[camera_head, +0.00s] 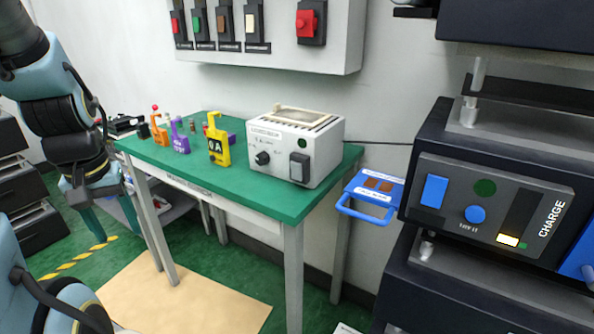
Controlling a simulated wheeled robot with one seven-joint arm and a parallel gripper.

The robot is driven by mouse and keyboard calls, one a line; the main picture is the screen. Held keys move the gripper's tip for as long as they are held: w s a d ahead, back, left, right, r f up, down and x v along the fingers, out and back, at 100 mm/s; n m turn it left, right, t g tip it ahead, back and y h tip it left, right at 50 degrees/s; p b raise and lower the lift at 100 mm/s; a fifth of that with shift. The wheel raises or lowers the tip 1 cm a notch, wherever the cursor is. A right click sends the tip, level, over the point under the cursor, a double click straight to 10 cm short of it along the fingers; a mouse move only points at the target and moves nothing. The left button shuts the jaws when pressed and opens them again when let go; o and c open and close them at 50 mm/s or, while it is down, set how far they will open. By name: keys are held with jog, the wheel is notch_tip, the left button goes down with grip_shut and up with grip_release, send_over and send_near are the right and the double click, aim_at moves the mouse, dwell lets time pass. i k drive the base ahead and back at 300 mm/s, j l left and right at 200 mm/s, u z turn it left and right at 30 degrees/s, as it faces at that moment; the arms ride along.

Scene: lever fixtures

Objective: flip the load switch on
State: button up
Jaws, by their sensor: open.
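A white box-shaped unit (290,148) stands on the right part of the green-topped table (250,196). Its front has a black knob (262,158), a dark rocker-like switch (299,168) and a dark green round lamp (302,144). The lettering on it is too small to read, so I cannot tell for sure that this is the load switch. My arm hangs at the left, and my gripper (84,202) is at its lower end, open, left of the table and well away from the white unit.
A wall panel (340,40) carries coloured switches. A dark charger (490,205) and a blue-handled tray (372,196) are at the right.

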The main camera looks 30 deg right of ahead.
aim_at(296, 168)
jog(key=j+z, duration=0.3)
jog(key=j, duration=0.35)
jog(key=j+z, duration=0.3)
jog(key=j, duration=0.4)
jog(key=i, duration=0.05)
